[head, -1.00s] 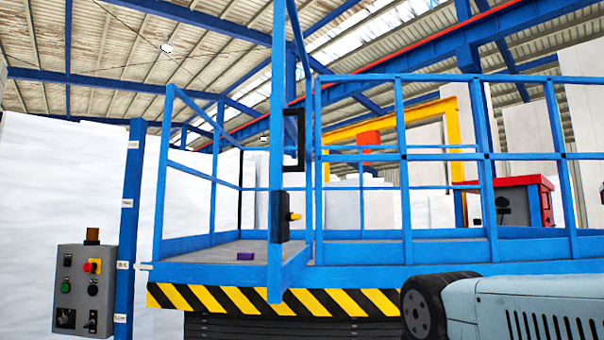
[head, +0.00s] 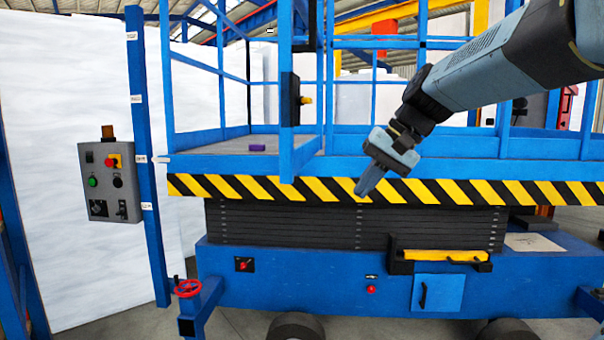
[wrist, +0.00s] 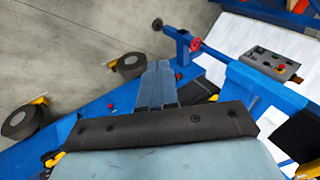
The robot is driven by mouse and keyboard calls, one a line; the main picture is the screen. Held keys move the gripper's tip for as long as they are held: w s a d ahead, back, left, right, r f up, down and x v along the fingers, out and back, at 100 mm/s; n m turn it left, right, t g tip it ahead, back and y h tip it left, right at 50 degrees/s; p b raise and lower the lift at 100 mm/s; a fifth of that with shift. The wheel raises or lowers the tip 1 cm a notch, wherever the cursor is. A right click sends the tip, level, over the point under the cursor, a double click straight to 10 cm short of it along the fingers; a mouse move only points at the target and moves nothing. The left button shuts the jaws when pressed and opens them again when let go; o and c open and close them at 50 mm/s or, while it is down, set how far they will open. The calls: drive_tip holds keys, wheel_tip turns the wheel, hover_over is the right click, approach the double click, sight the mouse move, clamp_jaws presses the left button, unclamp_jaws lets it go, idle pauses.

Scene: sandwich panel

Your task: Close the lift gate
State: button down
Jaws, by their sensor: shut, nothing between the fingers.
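The lift gate (head: 286,60) is a blue frame at the platform's front. It stands swung out towards me, seen nearly edge on, leaving a gap to its left above the platform deck (head: 215,147). A black latch box (head: 290,99) with a yellow knob (head: 306,100) is on its free upright. My gripper (head: 364,190) is shut and empty, pointing down, right of the gate and in front of the striped platform edge. It does not appear to touch the gate. The fingers also show in the wrist view (wrist: 155,85), above the blue lift base; the gate is not clear there.
A grey control box (head: 110,182) hangs beside a blue post (head: 147,150) at left. A red handwheel (head: 188,287) juts from the lift base (head: 330,270). A purple block (head: 257,148) lies on the deck. Grey floor is open left in the wrist view.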

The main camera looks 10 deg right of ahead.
drive_tip(key=w+r+m+y, duration=0.1)
drive_tip(key=w+r+y, duration=0.15)
drive_tip(key=w, duration=0.35)
drive_tip(key=w+r+y, duration=0.1)
drive_tip(key=w+r, duration=0.3)
drive_tip(key=w, duration=0.1)
drive_tip(key=a+r+x, duration=0.1)
drive_tip(key=x, duration=1.1)
drive_tip(key=shift+w, duration=0.5)
drive_tip(key=shift+a, duration=0.15)
